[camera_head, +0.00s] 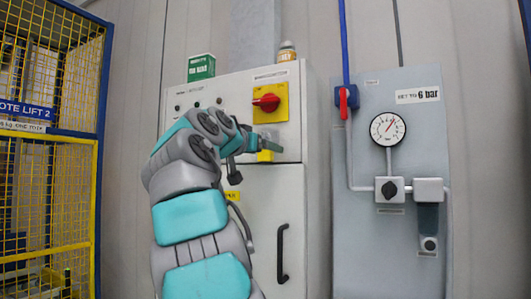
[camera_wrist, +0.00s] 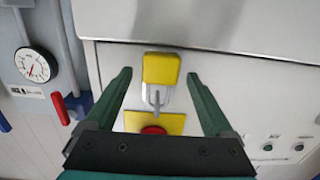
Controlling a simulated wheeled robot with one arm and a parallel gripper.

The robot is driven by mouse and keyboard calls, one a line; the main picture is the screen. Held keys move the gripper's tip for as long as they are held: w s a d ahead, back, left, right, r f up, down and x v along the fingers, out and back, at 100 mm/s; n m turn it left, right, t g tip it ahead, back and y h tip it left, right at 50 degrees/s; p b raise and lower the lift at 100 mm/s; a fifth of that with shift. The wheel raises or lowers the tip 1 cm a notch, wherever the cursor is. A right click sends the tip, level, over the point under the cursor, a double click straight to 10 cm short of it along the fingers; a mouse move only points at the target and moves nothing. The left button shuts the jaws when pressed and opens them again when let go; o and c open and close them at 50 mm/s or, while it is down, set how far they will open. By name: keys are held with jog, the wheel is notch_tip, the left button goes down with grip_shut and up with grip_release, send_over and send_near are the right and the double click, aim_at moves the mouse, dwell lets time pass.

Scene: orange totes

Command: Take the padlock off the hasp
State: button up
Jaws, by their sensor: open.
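The yellow padlock (camera_wrist: 161,68) hangs by its grey shackle (camera_wrist: 156,98) at the edge of the yellow switch plate (camera_wrist: 172,120) in the wrist view. The picture there is upside down. My gripper (camera_wrist: 160,74) is open, with one dark green finger on each side of the padlock and a gap to both. In the head view my gripper (camera_head: 268,143) is at the cabinet front, just below the red rotary switch (camera_head: 267,102). The padlock (camera_head: 265,156) shows partly behind it. The hasp itself is hard to make out.
The grey cabinet (camera_head: 300,190) has a black door handle (camera_head: 282,253) below. A green box (camera_head: 201,67) and a small jar (camera_head: 287,51) stand on top. To the right is a panel with a gauge (camera_head: 388,129) and red valve lever (camera_head: 343,103). A yellow mesh cage (camera_head: 50,190) stands left.

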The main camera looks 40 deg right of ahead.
grip_shut()
dwell(0.7)
